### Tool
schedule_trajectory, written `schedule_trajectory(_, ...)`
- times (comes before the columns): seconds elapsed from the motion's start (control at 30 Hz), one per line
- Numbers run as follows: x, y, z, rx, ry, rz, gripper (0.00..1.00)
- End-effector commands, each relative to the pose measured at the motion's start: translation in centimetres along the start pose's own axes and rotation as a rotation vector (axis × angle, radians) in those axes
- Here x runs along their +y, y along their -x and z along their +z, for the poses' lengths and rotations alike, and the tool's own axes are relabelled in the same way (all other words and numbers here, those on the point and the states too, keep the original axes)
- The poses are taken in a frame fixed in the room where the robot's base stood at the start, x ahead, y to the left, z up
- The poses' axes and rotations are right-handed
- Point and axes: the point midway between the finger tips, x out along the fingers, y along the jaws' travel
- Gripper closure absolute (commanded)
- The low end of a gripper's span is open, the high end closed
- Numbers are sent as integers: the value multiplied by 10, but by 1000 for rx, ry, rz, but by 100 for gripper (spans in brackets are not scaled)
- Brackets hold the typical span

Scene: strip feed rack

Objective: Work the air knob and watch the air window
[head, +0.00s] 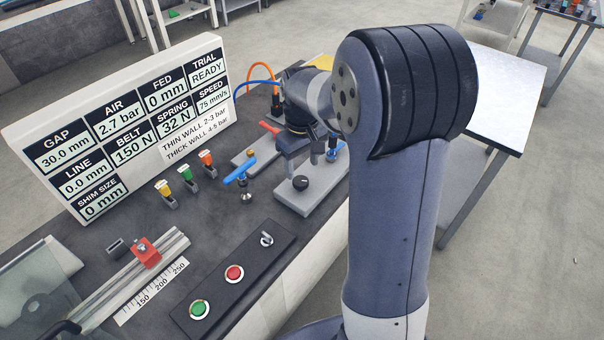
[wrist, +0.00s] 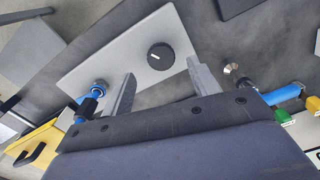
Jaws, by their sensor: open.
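The air knob (head: 300,182) is a round black knob with a white pointer mark on a light grey plate (head: 287,200). It also shows in the wrist view (wrist: 160,56), uncovered. My gripper (head: 303,168) is open above the plate, behind and above the knob in the head view. In the wrist view the two grey fingers (wrist: 161,70) stand apart with the knob in line with the gap between them. I see no contact with it. The air window (head: 118,124) on the white display board reads 2.7 bar.
Other board windows (head: 60,158) show gap 30.0 mm, belt 150 N, spring 32 N and trial READY. A blue-handled valve (head: 240,173) and several coloured toggles (head: 186,173) stand left of the plate. A blue-topped fitting (wrist: 97,90) is close beside one finger.

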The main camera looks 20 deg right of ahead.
Motion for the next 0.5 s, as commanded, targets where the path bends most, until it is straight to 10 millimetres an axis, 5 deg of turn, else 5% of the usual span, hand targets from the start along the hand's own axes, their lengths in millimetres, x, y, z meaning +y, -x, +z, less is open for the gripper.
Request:
schedule_trajectory(0.2, 0, 39, -1, 3, 0, 1, 42)
schedule_trajectory(0.5, 0, 55, 0, 0, 0, 0, 42)
